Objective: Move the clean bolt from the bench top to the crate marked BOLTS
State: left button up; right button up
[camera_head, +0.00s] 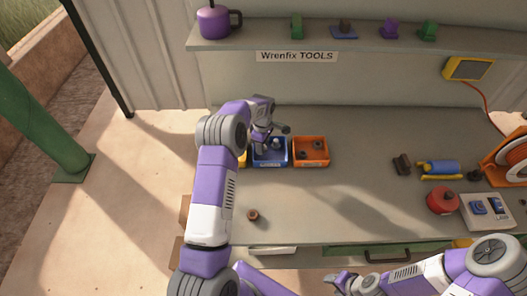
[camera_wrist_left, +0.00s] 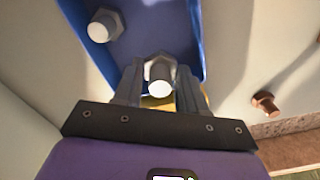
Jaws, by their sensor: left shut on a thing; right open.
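My left gripper (camera_head: 263,138) is over the blue crate (camera_head: 270,163). In the left wrist view the left gripper (camera_wrist_left: 160,88) is shut on a pale, clean metal bolt (camera_wrist_left: 160,75), whose round end faces the camera. Another pale bolt (camera_wrist_left: 104,25) lies in the blue crate (camera_wrist_left: 150,28). A rusty brown bolt (camera_head: 252,215) lies on the bench top near the front edge; it also shows in the left wrist view (camera_wrist_left: 265,103). The crate's label is too small to read. My right gripper (camera_head: 342,279) is open and empty at the front, below the bench edge.
An orange crate (camera_head: 311,163) with dark pieces stands right of the blue crate. Part of a yellow crate (camera_head: 242,160) shows on its left. A red round tin (camera_head: 442,201), a blue and yellow tool (camera_head: 440,169) and an orange reel (camera_head: 508,158) are at right. Mid-bench is clear.

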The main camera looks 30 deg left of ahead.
pick_arm(q)
jog(key=shift+f, duration=2)
jog(key=o, duration=1.1)
jog(key=shift+f, duration=0.1)
